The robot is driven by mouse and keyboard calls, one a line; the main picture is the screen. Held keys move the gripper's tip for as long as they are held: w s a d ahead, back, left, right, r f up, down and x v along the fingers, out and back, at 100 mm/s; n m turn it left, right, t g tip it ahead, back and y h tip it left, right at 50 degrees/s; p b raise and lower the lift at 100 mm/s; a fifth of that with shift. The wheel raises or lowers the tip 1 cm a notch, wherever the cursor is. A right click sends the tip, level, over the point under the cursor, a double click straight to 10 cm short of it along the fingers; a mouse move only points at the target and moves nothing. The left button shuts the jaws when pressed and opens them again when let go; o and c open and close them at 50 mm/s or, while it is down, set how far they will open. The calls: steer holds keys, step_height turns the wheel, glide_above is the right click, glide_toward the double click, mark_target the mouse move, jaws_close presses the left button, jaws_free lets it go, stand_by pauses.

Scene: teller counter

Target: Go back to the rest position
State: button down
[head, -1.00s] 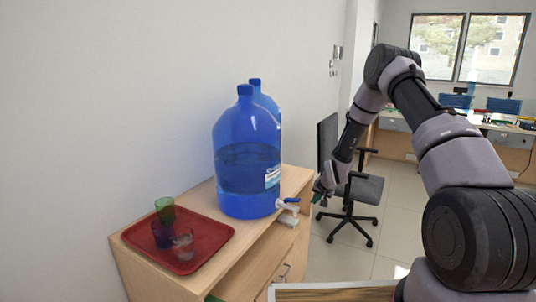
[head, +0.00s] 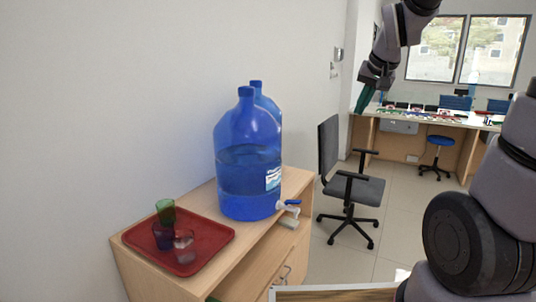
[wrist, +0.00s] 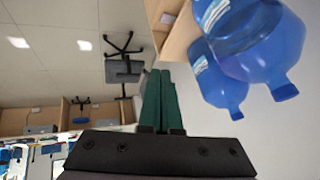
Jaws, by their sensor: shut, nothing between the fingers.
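My gripper (head: 365,98) is raised in the head view, above and to the right of the blue water jugs, with its green fingers pointing down. In the wrist view the green fingers (wrist: 158,100) lie together, shut with nothing between them. The front blue water jug (head: 248,160) stands on the wooden cabinet, with a white tap (head: 288,207) with a blue lever low on its right side. A second blue jug (head: 262,98) is mostly hidden behind it. My gripper is well apart from both jugs.
A red tray (head: 205,256) with several cups sits on the wooden cabinet (head: 237,276). A black office chair (head: 350,185) stands on the floor to the right. A long desk (head: 440,122) lines the far side under the windows. The air around my gripper is clear.

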steer(key=s+r+y, duration=0.1)
steer(key=s+r, duration=0.3)
steer(key=s, duration=1.4)
steer(key=shift+a, duration=0.2)
steer(key=shift+r, duration=0.1)
